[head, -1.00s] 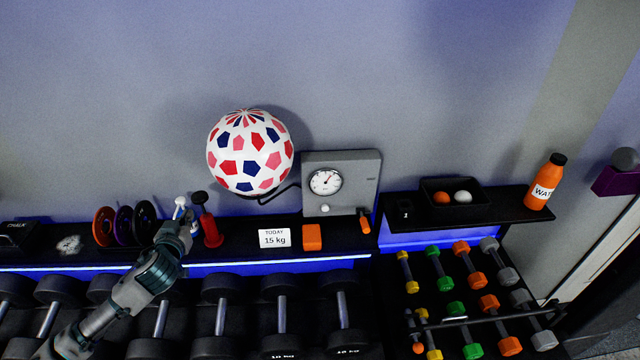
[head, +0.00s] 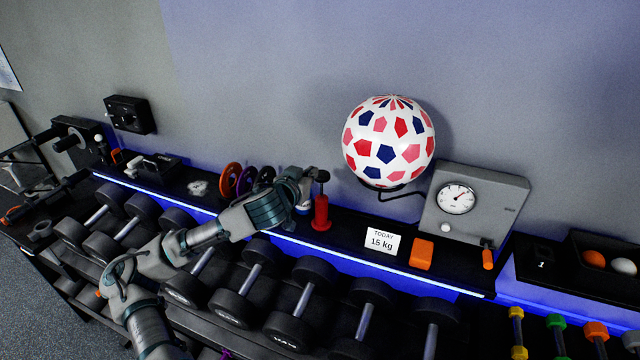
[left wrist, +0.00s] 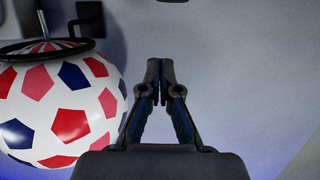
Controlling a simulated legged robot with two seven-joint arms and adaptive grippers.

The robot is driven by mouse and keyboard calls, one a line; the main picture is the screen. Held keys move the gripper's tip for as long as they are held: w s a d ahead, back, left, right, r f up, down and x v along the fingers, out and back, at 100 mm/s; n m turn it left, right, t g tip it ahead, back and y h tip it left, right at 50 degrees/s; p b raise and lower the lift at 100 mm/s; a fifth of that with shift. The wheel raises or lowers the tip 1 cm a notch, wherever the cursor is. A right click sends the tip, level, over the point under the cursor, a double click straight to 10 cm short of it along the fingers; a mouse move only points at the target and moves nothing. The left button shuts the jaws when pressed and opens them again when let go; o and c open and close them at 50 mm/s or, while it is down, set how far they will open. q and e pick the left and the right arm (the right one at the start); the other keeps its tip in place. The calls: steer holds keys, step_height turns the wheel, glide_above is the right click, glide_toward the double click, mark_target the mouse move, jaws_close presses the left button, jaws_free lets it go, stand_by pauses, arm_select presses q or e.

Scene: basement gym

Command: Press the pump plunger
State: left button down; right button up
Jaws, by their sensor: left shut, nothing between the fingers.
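The pump (head: 321,213) is a red upright cylinder on the black shelf, with a black plunger knob (head: 322,176) on top. My left gripper (head: 311,172) is shut and empty. In the head view its tips are right beside the knob on its left; I cannot tell whether they touch it. In the left wrist view the shut fingers (left wrist: 160,75) point at the grey wall, and the pump does not show there. My right gripper is not in view.
A red, white and blue ball (head: 389,142) sits on a wall holder right of the pump. The grey gauge box (head: 490,195), a "15 kg" card (head: 383,240) and an orange block (head: 421,254) stand further right. Coloured discs (head: 229,180) are behind my wrist. Dumbbells (head: 235,308) fill the rack below.

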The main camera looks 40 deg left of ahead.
arm_select(q)
steer(key=shift+s+a+r+b, duration=0.35)
steer(key=shift+s+a+b, duration=0.15)
steer(key=shift+a, duration=0.1)
steer(key=p, duration=0.3)
glide_above(319, 177)
step_height(319, 177, down, 3)
steer(key=shift+w+r, duration=0.1)
steer(key=shift+r, duration=0.1)
step_height(319, 177, down, 3)
steer(key=shift+r, duration=0.15)
steer(key=shift+s+f, duration=0.2)
steer(key=shift+f, duration=0.4)
